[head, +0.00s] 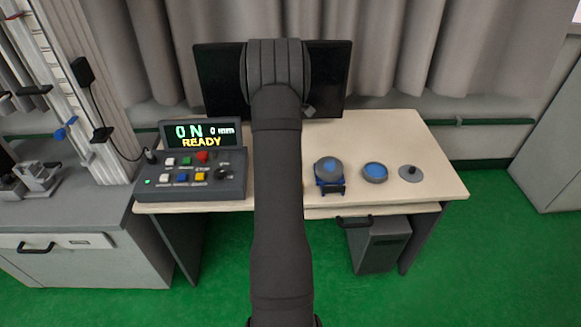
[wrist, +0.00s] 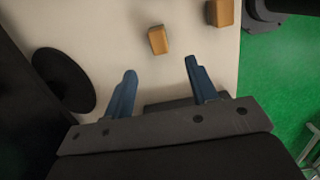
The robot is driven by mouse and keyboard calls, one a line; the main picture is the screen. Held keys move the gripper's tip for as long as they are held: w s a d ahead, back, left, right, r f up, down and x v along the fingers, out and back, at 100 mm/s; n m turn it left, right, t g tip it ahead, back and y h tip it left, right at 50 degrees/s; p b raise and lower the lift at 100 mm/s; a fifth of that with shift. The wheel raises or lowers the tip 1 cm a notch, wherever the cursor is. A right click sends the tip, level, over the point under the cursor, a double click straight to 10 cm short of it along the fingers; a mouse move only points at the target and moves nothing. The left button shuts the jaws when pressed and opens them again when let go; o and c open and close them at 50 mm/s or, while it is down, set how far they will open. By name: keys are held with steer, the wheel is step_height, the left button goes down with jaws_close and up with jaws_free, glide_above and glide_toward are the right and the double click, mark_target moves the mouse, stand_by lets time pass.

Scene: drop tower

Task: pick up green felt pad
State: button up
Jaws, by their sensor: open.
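In the head view my own arm hides the gripper and the middle of the table.
A second tan block (wrist: 220,12) sits near the table edge. The table (head: 430,150) bears a control box (head: 190,185), a black monitor (head: 330,75), a blue-stand disc piece (head: 328,170), a blue-topped disc (head: 375,171) and a grey knobbed disc (head: 410,173). The table's back right is clear.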

steer(key=f, duration=0.4)
steer(key=d+f, duration=0.1)
steer(key=f, duration=0.7)
steer(key=shift+w+d, duration=0.15)
steer(key=shift+d, duration=0.05)
steer(key=c, duration=1)
steer(key=shift+c, duration=0.4)
steer(key=shift+r, duration=0.1)
steer(key=shift+r, duration=0.55)
step_height(320, 180, up, 3)
steer(key=shift+f, duration=0.1)
steer(key=s+d+r, duration=0.6)
steer(key=d+r, duration=0.1)
steer(key=d, duration=0.2)
steer(key=shift+s+d, duration=0.3)
steer(key=shift+s, duration=0.05)
